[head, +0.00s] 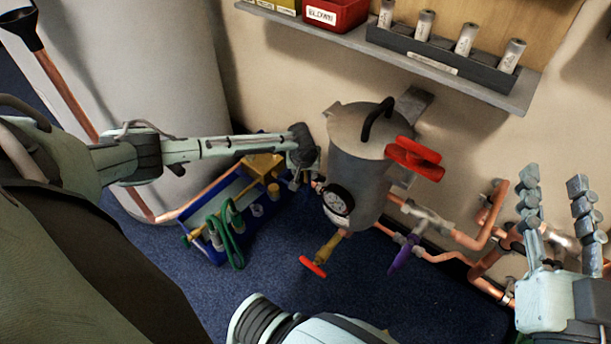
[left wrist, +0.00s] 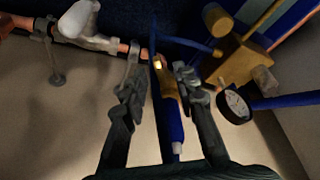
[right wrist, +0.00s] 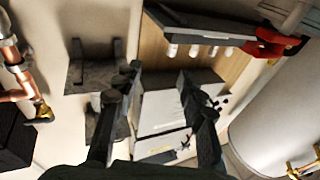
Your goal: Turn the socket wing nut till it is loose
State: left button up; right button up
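A grey canister (head: 358,170) with a black-handled lid and a dial gauge (head: 338,202) hangs at the wall. A red wing-shaped piece (head: 415,158) sits at its upper right; I cannot tell for sure whether this is the socket wing nut. My left gripper (head: 306,170) is beside the canister's left side. In the left wrist view its fingers (left wrist: 160,85) are apart, with a brass fitting (left wrist: 168,80) and a blue handle (left wrist: 175,125) seen between them; contact is unclear. My right gripper (head: 558,200) is open and empty in front of the wall at the right.
Copper pipes (head: 465,240) run along the wall, with a purple-handled valve (head: 404,254) and a red-handled valve (head: 313,266) low down. A blue tool tray (head: 210,252) stands on the floor. A shelf (head: 400,62) with a red bin (head: 335,12) is above the canister.

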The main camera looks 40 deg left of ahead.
pick_arm(q)
jog(key=shift+w+a+f, duration=0.15)
jog(key=shift+w+f, duration=0.15)
jog(key=shift+f, duration=0.3)
pick_arm(e)
jog(key=shift+s+a+r+t+y, duration=0.2)
jog(key=shift+r+t, duration=0.1)
jog(key=shift+r, duration=0.35)
jog(key=shift+s+a+r+t+y, duration=0.1)
jog(key=shift+s+r+t+y, duration=0.15)
jog(key=shift+r, duration=0.35)
pick_arm(q)
jog(key=shift+c, duration=0.5)
grip_shut()
